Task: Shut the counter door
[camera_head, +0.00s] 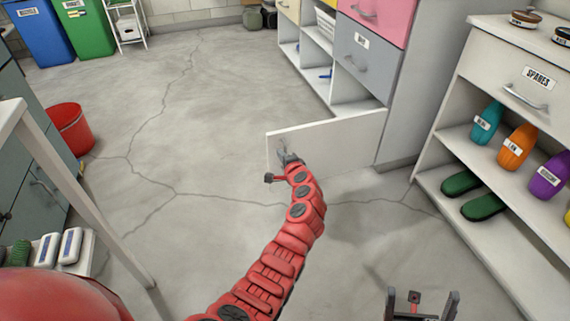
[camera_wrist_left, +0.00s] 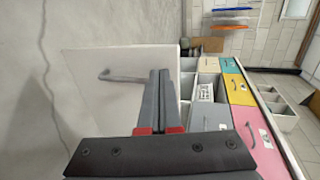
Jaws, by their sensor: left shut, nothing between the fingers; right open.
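The counter door (camera_head: 345,137) is a white panel standing open, sticking out to the left from the lower corner of the drawer unit. In the left wrist view the door (camera_wrist_left: 90,95) shows a grey bar handle (camera_wrist_left: 122,76). My left gripper (camera_head: 287,158) is at the door's near face, close to its free left edge and handle. In the left wrist view its fingers (camera_wrist_left: 161,75) are shut together with nothing between them, beside the handle. I cannot tell whether they touch the door. My right gripper (camera_head: 422,300) is open and empty, low at the bottom of the head view.
The drawer unit (camera_head: 368,60) has grey and pink drawers and open cubbies. A white shelf unit (camera_head: 480,60) with bottles and green shoes stands right. A table (camera_head: 75,175) and a red bin (camera_head: 70,128) are left. The floor between is clear.

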